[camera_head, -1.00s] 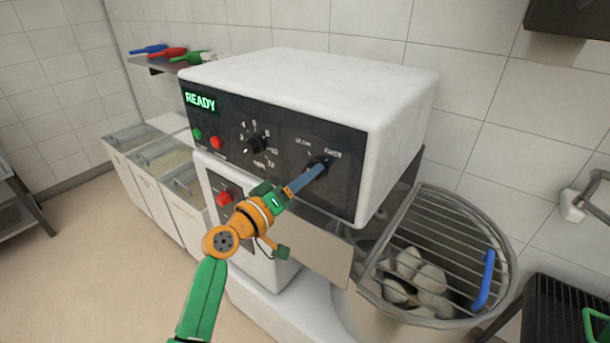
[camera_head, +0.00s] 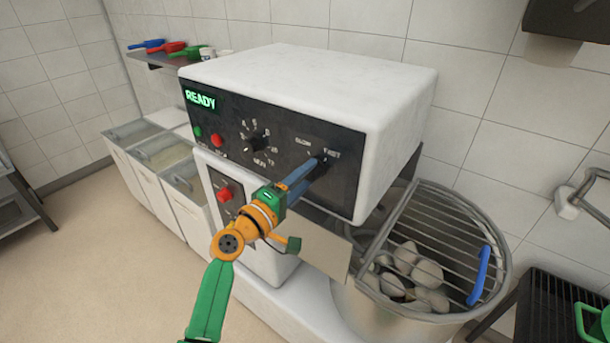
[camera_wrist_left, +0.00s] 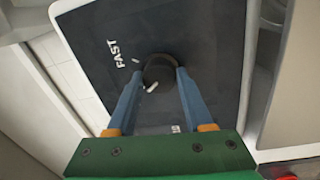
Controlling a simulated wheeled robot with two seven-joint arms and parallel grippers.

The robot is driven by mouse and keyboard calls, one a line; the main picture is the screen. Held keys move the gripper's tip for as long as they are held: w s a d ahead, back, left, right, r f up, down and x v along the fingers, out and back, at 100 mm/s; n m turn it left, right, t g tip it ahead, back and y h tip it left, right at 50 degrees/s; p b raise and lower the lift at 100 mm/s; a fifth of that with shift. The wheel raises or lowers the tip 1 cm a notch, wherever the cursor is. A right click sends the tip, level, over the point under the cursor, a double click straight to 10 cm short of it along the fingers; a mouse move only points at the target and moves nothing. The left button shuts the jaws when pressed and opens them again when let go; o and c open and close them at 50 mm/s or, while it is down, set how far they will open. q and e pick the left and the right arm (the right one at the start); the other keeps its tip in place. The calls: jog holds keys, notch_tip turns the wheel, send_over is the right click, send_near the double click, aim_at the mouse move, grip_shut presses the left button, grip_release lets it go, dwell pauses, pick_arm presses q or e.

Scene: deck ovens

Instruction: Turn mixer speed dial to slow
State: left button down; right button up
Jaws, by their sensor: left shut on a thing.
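The mixer speed dial (camera_wrist_left: 158,69) is a dark round knob with a white mark on the mixer's black panel (camera_head: 283,139). My left gripper (camera_head: 319,163) is shut on the dial, with a blue finger on either side of it in the left wrist view (camera_wrist_left: 158,78). The FAST label (camera_head: 332,153) is just right of the dial in the head view, and the SLOW label (camera_head: 303,142) is to its upper left. In the left wrist view the white mark points down and slightly left, not straight at FAST. My fingers partly hide the dial in the head view.
Left of the dial are a larger numbered knob (camera_head: 254,143), a red button (camera_head: 217,141) and a lit READY display (camera_head: 200,99). A metal bowl (camera_head: 358,318) with a wire guard (camera_head: 440,222) stands below right.

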dwell(0.4)
pick_arm(q)
jog(key=shift+c, duration=1.4)
grip_release()
jog(key=v, duration=0.7)
jog(key=shift+b, duration=0.35)
